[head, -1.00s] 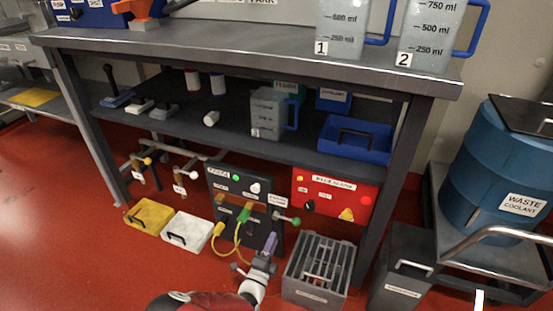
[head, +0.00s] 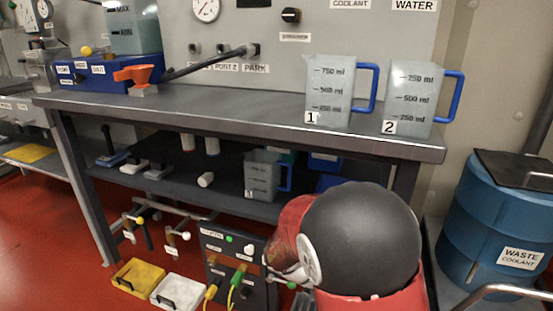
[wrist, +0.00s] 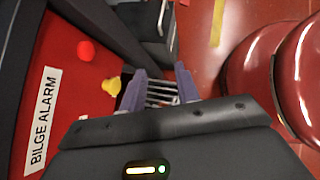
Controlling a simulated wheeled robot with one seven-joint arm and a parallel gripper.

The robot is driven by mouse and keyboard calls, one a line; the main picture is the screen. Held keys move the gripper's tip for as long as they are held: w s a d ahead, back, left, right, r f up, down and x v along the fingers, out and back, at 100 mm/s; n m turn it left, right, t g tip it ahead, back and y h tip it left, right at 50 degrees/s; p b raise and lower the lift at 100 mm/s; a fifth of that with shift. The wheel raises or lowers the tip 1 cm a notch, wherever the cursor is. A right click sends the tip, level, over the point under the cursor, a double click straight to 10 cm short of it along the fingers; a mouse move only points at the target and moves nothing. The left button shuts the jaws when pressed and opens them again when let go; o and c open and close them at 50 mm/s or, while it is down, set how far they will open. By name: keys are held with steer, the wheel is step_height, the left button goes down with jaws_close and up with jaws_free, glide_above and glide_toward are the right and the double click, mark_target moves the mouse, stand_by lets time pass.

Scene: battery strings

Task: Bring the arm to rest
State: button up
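My gripper (wrist: 160,72) shows in the wrist view with two purple fingers spread apart. I see nothing held between them; a grey slatted crate (wrist: 161,93) shows through the gap. The red bilge alarm panel (wrist: 62,95), with a red button and a yellow knob, is to the left of the fingers. In the head view my arm, a large black and red joint, fills the lower right middle. It hides the bilge alarm panel and the crate, and I cannot make out the gripper's fingers there.
A grey bench (head: 250,113) spans the view, with two measuring jugs (head: 328,92) (head: 412,98) near its right edge. Below are a dark panel with cables (head: 228,268), a yellow box (head: 138,276) and a white box (head: 178,291). A blue waste coolant drum (head: 498,215) stands at right.

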steer(key=s+r+m+t+y+p, duration=0.1)
steer(key=s+r+m+t+y, duration=0.4)
steer(key=s+r+m+y, duration=0.4)
steer(key=s+r+m, duration=0.7)
steer(key=m, duration=0.1)
steer(key=shift+a+r+m, duration=0.25)
steer(key=shift+r+m, duration=0.15)
